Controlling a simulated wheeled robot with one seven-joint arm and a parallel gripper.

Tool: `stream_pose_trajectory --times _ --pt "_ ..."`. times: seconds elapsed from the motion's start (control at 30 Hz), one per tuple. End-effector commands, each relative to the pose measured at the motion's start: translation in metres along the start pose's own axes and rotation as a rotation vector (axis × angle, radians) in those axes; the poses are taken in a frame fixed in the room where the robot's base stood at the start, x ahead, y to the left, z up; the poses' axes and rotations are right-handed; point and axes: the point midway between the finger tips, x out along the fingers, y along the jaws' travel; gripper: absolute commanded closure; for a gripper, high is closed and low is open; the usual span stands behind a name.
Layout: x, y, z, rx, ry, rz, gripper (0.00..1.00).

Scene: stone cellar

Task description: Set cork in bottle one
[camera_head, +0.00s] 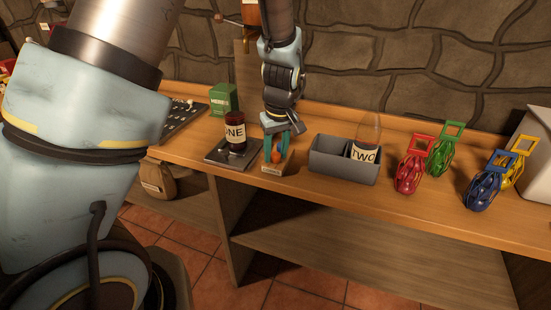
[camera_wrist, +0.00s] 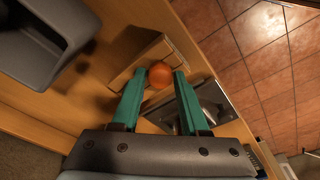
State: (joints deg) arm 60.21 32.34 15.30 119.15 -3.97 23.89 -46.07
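Bottle one (camera_head: 236,136), dark with a label reading ONE, stands upright on a dark metal plate (camera_head: 216,156), left of my gripper. My gripper (camera_head: 277,150) points down over a small labelled wooden block (camera_head: 272,170). In the wrist view, my gripper (camera_wrist: 160,76) has its teal fingers apart, one on each side of an orange round piece (camera_wrist: 160,75), which may be the cork. The piece is at or just above the wooden block (camera_wrist: 150,55). I cannot tell whether the fingers press on it. Its lower part is hidden.
A grey two-part bin (camera_head: 340,172) holds bottle two (camera_head: 365,150) just right of my gripper. Red (camera_head: 410,172), green (camera_head: 440,157), blue (camera_head: 482,192) and yellow (camera_head: 514,172) caged items stand further right. A green box (camera_head: 223,99) stands behind bottle one.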

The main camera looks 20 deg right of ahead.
Motion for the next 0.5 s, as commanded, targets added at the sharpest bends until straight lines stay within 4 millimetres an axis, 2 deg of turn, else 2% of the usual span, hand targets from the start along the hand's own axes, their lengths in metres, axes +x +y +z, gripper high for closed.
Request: stream_pose_trajectory --times 0.07,0.37,0.5 --pt "-0.0001 0.0 0.0 0.0 0.0 0.0 0.66" --pt "-0.0002 0.0 0.0 0.0 0.0 0.0 1.0" --pt "-0.0002 0.0 0.0 0.0 0.0 0.0 1.0"
